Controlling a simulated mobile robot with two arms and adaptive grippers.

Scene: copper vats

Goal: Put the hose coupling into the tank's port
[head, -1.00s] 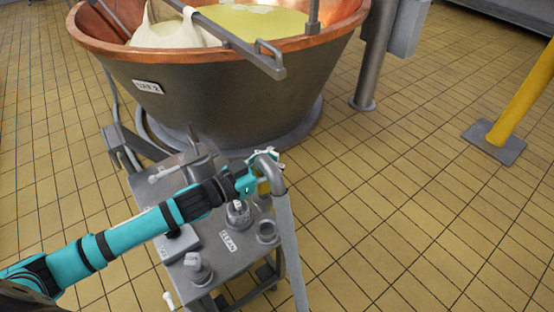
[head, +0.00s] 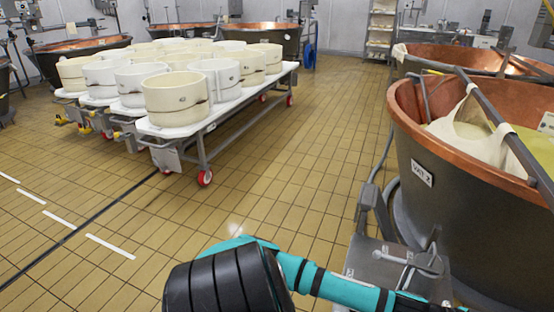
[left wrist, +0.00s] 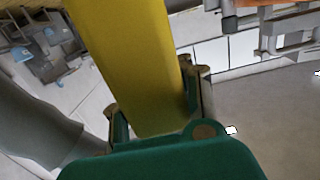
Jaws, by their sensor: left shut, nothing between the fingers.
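In the head view my left arm reaches to the lower right, and its gripper is out of the frame. In the left wrist view my left gripper (left wrist: 155,108) shows its green body and finger parts, shut with nothing held. A large yellow piece (left wrist: 125,55) runs down in front of the fingers, close to the camera. I cannot tell whether it is the hose coupling. A grey tube, perhaps the hose (left wrist: 35,120), runs along the left. A corner of the grey metal tank (head: 372,262) shows at the lower right of the head view; its port is not visible. My right gripper is not in view.
A copper-rimmed vat (head: 420,210) stands at the right, beside the tank. A wheeled table (head: 225,110) with several white cheese moulds (head: 175,98) stands at the upper left. The tiled floor (head: 240,200) between them is clear.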

